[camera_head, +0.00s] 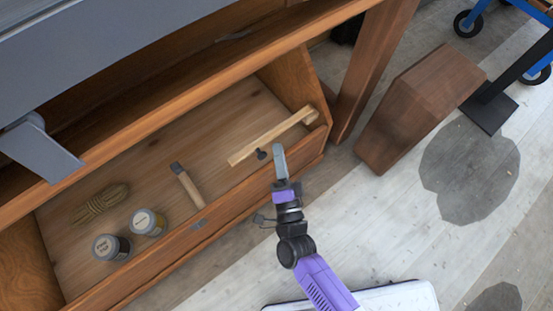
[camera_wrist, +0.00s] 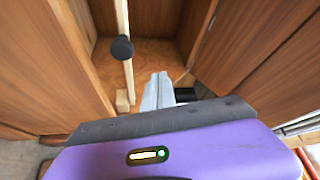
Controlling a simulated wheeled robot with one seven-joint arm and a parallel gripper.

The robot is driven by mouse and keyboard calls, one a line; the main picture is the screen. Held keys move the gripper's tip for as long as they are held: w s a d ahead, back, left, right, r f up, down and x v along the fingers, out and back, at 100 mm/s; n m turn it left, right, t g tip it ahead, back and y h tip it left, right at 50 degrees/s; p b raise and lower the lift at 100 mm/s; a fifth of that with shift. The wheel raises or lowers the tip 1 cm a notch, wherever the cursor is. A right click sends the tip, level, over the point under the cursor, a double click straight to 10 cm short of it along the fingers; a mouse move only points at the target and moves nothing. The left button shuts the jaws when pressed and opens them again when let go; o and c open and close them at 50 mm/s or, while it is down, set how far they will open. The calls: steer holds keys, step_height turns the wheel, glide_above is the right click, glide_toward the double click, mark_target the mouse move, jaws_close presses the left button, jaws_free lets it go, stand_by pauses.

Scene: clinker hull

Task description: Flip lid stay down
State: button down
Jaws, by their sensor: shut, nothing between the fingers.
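A pale wooden bar with a dark round knob, which looks like the lid stay (camera_head: 285,130), is at the right end of the open wooden box. In the wrist view the bar (camera_wrist: 123,70) runs from the top edge down to a small pale block, left of my fingers, with its knob (camera_wrist: 122,48) facing me. My gripper (camera_head: 279,150) is shut and empty, just right of the knob in the head view. In the wrist view my fingertips (camera_wrist: 161,76) are together and appear apart from the bar. I cannot tell whether the bar's far end touches anything.
A wooden block (camera_head: 415,108) stands on the floor to the right. Pale floor (camera_head: 390,215) is clear at lower right.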

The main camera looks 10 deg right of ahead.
steer(key=s+d+f, duration=0.2)
steer(key=s+f, duration=0.2)
steer(key=s, duration=0.4)
steer(key=shift+d+f+p, duration=0.2)
steer(key=shift+f+p, duration=0.05)
steer(key=shift+p, duration=0.2)
steer(key=shift+s, duration=0.1)
